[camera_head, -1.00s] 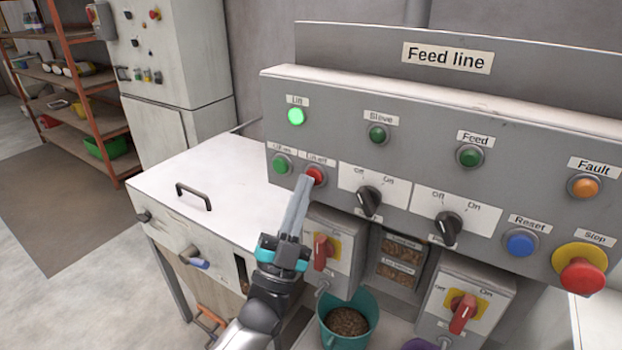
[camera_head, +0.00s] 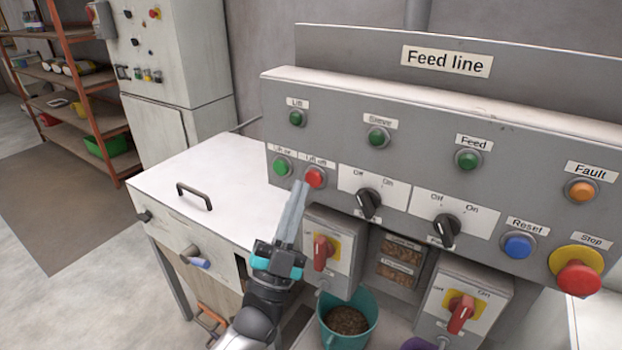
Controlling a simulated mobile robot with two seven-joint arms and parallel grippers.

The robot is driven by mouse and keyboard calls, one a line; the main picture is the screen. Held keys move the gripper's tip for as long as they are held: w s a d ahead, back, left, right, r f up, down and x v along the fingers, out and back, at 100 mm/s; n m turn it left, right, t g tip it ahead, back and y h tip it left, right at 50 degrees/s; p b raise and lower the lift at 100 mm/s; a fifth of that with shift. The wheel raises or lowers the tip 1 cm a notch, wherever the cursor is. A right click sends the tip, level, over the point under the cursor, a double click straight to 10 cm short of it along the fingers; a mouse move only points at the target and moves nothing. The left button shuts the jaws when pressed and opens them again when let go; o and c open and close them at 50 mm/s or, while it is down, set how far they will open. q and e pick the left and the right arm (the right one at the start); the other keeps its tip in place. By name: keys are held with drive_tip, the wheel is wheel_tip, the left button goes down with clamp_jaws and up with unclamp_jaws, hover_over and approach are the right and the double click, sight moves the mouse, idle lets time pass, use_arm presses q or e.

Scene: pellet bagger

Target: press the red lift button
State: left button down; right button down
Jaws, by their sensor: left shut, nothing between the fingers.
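The red lift button (camera_head: 314,177), labelled "Lift off", sits on the grey Feed line panel (camera_head: 400,95), to the right of the green "Lift on" button (camera_head: 282,167). The round Lift lamp (camera_head: 297,118) above them is dark green and unlit. My left gripper (camera_head: 298,185) is shut and empty. Its fingertips are just below and left of the red button; the button's face now shows clear of them. I cannot tell the exact gap between them. My right gripper is not in view.
Two black switches, a blue Reset button (camera_head: 518,245) and a red Stop button (camera_head: 578,278) lie further right on the panel. Boxes with red handles hang below. A teal bucket (camera_head: 366,305) of pellets stands under the panel. A white cabinet top (camera_head: 225,165) is at left.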

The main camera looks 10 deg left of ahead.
use_arm(q)
drive_tip(key=s+p, duration=0.1)
drive_tip(key=s, duration=0.1)
drive_tip(key=s+a, duration=0.1)
drive_tip(key=s+a+p, duration=0.1)
drive_tip(key=s, duration=0.1)
drive_tip(key=shift+s+p, duration=0.3)
drive_tip(key=shift+p, duration=0.05)
